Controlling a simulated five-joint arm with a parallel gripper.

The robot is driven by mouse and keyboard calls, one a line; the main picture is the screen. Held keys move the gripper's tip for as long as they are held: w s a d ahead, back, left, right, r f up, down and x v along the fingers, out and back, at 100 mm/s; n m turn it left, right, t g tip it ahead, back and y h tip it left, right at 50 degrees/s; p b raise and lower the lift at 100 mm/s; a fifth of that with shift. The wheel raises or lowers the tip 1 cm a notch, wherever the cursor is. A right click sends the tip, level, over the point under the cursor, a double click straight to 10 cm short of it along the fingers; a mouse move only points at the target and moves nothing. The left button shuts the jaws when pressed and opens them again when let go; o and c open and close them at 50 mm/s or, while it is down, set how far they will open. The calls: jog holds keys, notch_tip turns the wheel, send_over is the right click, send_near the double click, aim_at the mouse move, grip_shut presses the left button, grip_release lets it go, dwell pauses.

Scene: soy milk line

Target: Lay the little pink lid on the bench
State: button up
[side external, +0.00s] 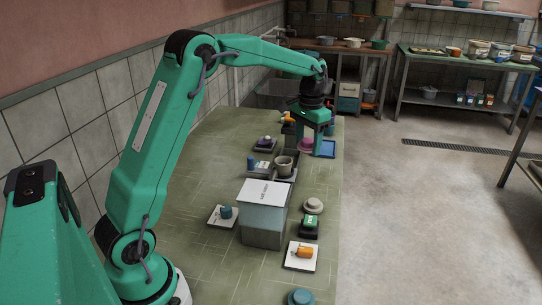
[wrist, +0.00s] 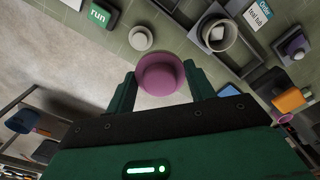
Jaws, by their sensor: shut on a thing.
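The little pink lid (wrist: 160,72) is round, with a raised rim, and sits between the two green fingers of my gripper (wrist: 159,80) in the wrist view. My gripper is shut on it. In the side view my gripper (side external: 308,140) is at the far end of the bench (side external: 190,178), pointing down, with the pink lid (side external: 305,143) partly hidden by the fingers. The bench top is olive green with pale lines. I cannot tell how far the lid is above the bench.
A grey cup (side external: 284,166) stands in a dark holder nearer the camera. A white-topped box (side external: 263,212), a pale round lid (side external: 313,206) and a green "run" block (side external: 310,223) are closer. Bare bench lies right of the cup.

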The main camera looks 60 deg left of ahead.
jog(key=w+d+f+n, duration=0.4)
jog(key=w+f+n, duration=0.2)
jog(key=w+n, duration=0.15)
send_over(318, 178)
jog(key=shift+n, duration=0.35)
notch_tip(318, 178, down, 8)
jog(key=shift+f, duration=2)
jog(key=shift+f, duration=0.15)
jog(key=o, duration=0.9)
jog(key=shift+o, duration=0.2)
